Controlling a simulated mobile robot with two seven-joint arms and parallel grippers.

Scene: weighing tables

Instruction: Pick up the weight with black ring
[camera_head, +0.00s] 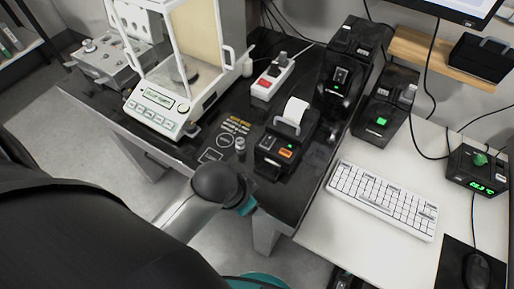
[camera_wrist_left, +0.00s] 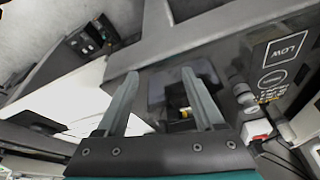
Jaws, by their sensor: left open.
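A small metal weight (camera_head: 240,145) stands on the black table (camera_head: 190,150), beside the printed markings and left of the label printer. It also shows in the left wrist view (camera_wrist_left: 243,94), to the right of my fingers. Another small weight (camera_head: 193,130) seems to stand by the balance's front corner. I cannot make out a black ring on either. My left gripper (camera_wrist_left: 160,75) is open and empty, its two fingers apart with the printer beyond them. In the head view my arm hides its fingers. My right gripper is not in view.
The balance (camera_head: 157,108) with its glass case stands left, a metal piece on its pan. The label printer (camera_head: 284,145), a power strip (camera_head: 272,78) and black devices (camera_head: 345,70) crowd the right. A white table with a keyboard (camera_head: 383,200) adjoins.

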